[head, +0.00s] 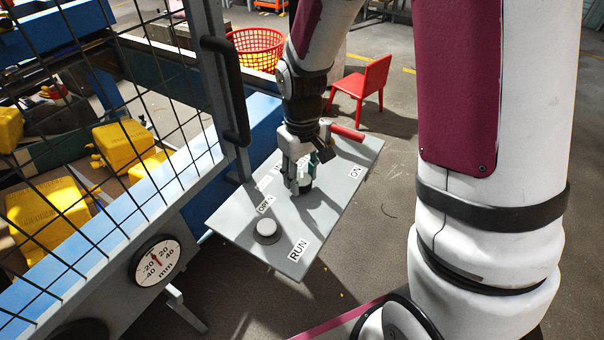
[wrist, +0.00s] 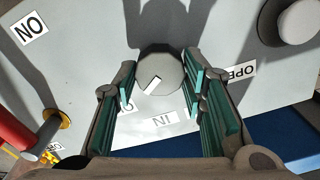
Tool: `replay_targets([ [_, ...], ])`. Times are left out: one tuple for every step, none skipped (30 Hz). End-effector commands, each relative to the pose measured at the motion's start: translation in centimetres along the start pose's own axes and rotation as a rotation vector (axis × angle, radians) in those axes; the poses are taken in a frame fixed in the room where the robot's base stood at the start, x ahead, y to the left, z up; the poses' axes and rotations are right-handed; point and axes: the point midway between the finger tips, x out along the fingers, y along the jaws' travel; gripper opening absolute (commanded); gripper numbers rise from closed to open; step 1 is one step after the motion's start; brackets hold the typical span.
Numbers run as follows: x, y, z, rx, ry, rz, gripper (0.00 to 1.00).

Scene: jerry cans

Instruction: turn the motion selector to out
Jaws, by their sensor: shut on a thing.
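The motion selector is a round grey knob (wrist: 165,64) with a white pointer mark on the panel (head: 225,222). In the wrist view the mark points to the lower left, toward a label (wrist: 126,108) mostly hidden by the left finger. An upside-down IN label (wrist: 160,121) lies just below the knob. My gripper (wrist: 162,80) is shut on the knob, with one green-padded finger on each side. In the head view my gripper (head: 300,184) comes down onto the panel and hides most of the knob.
A pale round button (head: 267,228) sits near the RUN label (head: 299,249). A red lever (head: 347,132) stands at the panel's far end, near the ON label (head: 356,171). A mesh guard with a black handle (head: 226,90) rises at left. A red chair (head: 362,88) stands behind.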

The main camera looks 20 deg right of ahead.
Motion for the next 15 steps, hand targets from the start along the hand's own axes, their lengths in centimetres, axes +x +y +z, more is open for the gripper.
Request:
replay_targets([
  [-0.01, -0.04, 0.04, 0.015, -0.001, 0.000, 0.10],
  [-0.01, -0.04, 0.03, 0.025, -0.001, 0.000, 0.10],
  [-0.01, -0.04, 0.02, 0.035, 0.000, 0.000, 0.10],
  [-0.01, -0.04, 0.02, 0.042, 0.000, 0.000, 0.10],
  [0.00, -0.03, 0.02, 0.048, 0.000, 0.000, 0.10],
  [0.00, -0.02, 0.02, 0.055, 0.000, 0.000, 0.10],
  [0.00, -0.02, 0.01, 0.059, 0.000, 0.000, 0.10],
  [0.00, -0.01, 0.01, 0.062, 0.000, 0.000, 0.10],
  [0.00, -0.01, 0.01, 0.066, 0.000, 0.000, 0.10],
  [0.00, 0.00, 0.01, 0.067, 0.000, 0.000, 0.10],
  [0.00, 0.00, 0.01, 0.068, 0.000, 0.000, 0.10],
  [0.01, 0.00, 0.01, 0.069, 0.000, 0.000, 0.10],
  [0.01, 0.00, 0.01, 0.069, 0.000, 0.000, 0.10],
  [0.01, 0.01, 0.00, 0.070, 0.000, 0.000, 0.10],
  [0.01, 0.01, 0.00, 0.069, 0.000, 0.000, 0.10],
])
